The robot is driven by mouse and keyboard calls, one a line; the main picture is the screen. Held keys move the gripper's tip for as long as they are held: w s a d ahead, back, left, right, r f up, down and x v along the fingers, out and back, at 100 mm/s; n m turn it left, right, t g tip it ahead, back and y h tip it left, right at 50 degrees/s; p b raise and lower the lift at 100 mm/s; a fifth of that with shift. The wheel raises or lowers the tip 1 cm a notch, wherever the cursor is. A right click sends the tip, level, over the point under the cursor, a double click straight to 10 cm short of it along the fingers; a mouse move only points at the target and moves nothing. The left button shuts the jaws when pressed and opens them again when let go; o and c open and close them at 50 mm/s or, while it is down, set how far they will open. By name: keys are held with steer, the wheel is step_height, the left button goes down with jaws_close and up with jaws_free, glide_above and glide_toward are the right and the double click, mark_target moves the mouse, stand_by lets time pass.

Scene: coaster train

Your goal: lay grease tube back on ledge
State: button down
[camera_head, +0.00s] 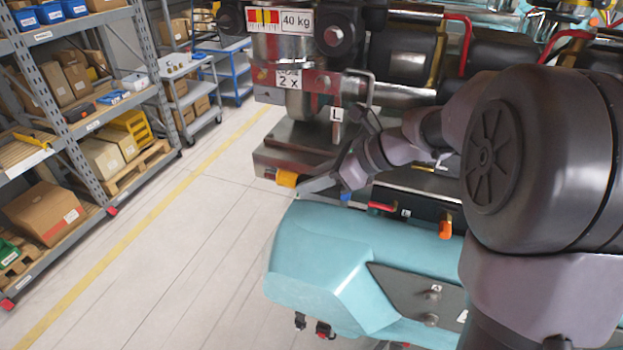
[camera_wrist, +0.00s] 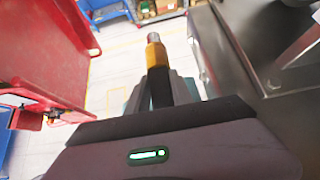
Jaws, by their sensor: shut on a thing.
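The grease tube shows as a short orange-yellow piece (camera_head: 287,179) in the head view, at the front edge of the grey metal ledge (camera_head: 272,158). My gripper (camera_head: 314,185) is shut on the tube, which sticks out to the left of the fingers. In the wrist view the tube (camera_wrist: 156,54) has a yellow-orange body and a silvery tip pointing away from my gripper (camera_wrist: 160,92). Its near end is hidden between the fingers. A grey metal surface (camera_wrist: 222,55) lies close on the right there. I cannot tell whether the tube touches the ledge.
A teal train body (camera_head: 315,255) with a dark panel lies below my gripper. Dark machinery and a red lever (camera_head: 380,207) crowd the right. A red panel (camera_wrist: 45,45) stands left in the wrist view. Shelving (camera_head: 85,120) stands across a clear floor aisle (camera_head: 190,230).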

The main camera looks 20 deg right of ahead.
steer(key=shift+w+d+f, duration=0.1)
steer(key=shift+d+f, duration=0.05)
steer(key=shift+f, duration=0.1)
step_height(320, 180, down, 8)
steer(key=b, duration=0.7)
steer(key=shift+r+b, duration=0.2)
steer(key=shift+b, duration=0.1)
steer(key=c, duration=1)
jaws_free()
steer(key=shift+c, duration=0.2)
steer(key=p+v, duration=0.2)
steer(key=v, duration=1.5)
steer(key=shift+r, duration=0.25)
